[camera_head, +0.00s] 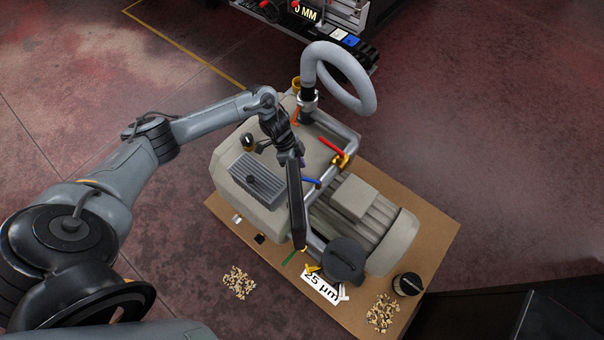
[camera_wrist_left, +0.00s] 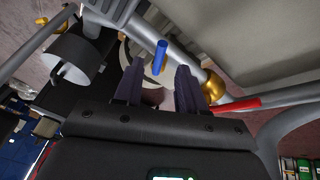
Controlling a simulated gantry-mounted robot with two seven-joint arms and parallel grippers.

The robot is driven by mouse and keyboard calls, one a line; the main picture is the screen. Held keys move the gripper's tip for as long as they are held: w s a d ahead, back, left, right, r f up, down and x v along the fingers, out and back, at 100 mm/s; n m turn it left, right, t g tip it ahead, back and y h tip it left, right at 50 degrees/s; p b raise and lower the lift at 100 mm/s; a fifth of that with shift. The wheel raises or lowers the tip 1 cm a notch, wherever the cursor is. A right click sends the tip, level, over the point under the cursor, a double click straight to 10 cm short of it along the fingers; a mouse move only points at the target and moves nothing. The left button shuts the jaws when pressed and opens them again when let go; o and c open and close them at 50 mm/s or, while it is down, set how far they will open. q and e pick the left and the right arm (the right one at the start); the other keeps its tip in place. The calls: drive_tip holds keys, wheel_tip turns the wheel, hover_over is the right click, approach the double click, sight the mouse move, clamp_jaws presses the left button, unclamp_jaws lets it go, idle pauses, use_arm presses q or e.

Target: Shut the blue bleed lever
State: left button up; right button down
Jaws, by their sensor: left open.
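The blue bleed lever (camera_head: 312,182) sticks out from the grey pipework on top of the pump, just right of my left gripper (camera_head: 293,161). In the left wrist view the blue lever (camera_wrist_left: 160,57) stands near the tips of my left gripper (camera_wrist_left: 157,80), between the lines of its two dark fingers. The fingers are apart, with nothing held between them. I cannot tell whether either finger touches the lever. My right gripper is in neither view.
A red lever (camera_head: 332,148) on a brass valve sits close by on the pipe; it also shows in the wrist view (camera_wrist_left: 236,105). A grey hose (camera_head: 345,68) loops above the pump. A dark round cap (camera_head: 344,258) and a black pot (camera_head: 407,284) stand nearer the front.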

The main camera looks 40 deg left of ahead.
use_arm(q)
drive_tip(key=shift+x, duration=1.75)
clamp_jaws()
